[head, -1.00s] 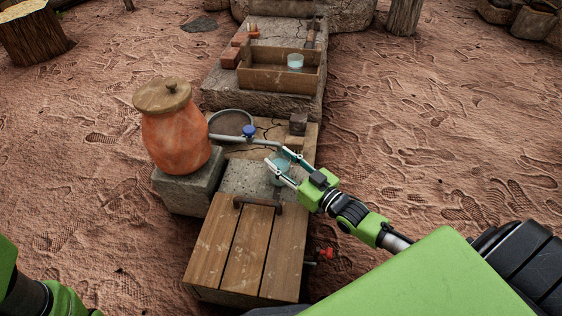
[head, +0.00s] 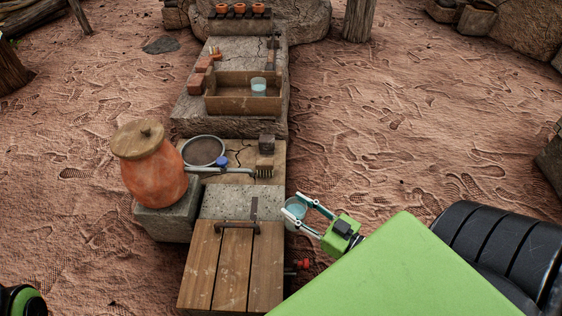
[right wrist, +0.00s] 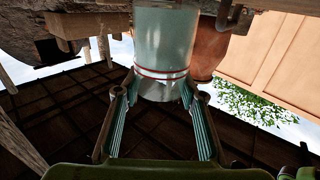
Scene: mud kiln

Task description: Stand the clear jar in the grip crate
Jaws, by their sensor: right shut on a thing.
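The clear jar (head: 295,212) is between the fingers of my right gripper (head: 293,204), which is shut on it. In the head view it is beside the right edge of the bench, over the sand. In the right wrist view the jar (right wrist: 163,45) has thin red bands and stands between both fingers (right wrist: 160,85). A wooden crate (head: 240,107), which I take for the grip crate, sits farther back on a stone slab. Another clear jar (head: 258,87) stands in its right part. My left gripper is out of view; only part of my left arm shows at lower left.
An orange clay pot (head: 155,178) with a wooden lid stands left on a stone block. A tap pipe (head: 230,170) with a blue handle and a brush (head: 264,168) lie between me and the crate. A slatted wooden box (head: 232,262) is nearest. Red bricks (head: 202,66) are behind the crate's left.

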